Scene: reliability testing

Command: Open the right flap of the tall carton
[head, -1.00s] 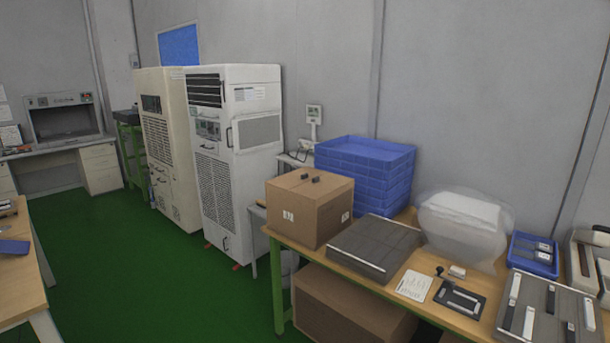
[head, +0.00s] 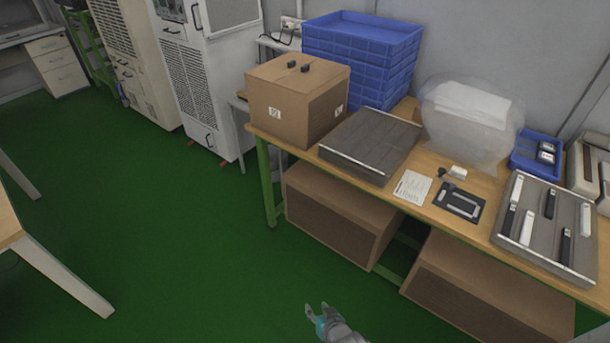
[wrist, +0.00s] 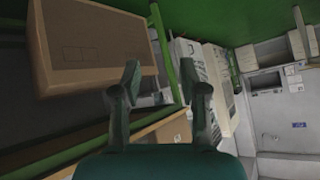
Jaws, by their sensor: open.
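The tall carton (head: 290,108) is a brown cardboard box standing on the left end of the wooden workbench. Its top flaps look shut, with two small black tabs on top near the middle seam. My gripper (head: 316,310) is at the bottom of the head view, low in front of the bench and well apart from the carton. In the wrist view my gripper (wrist: 160,80) is open with nothing between its fingers. A brown box face (wrist: 175,130) shows partly behind the fingers there; I cannot tell for certain that it is the tall carton.
The workbench (head: 268,133) also carries stacked blue crates (head: 355,45), a grey flat panel (head: 370,143), a bagged item (head: 470,115) and a fixture tray (head: 545,225). Large cartons (head: 335,215) sit beneath it. Green floor (head: 190,250) is clear to the left. White cabinets stand behind.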

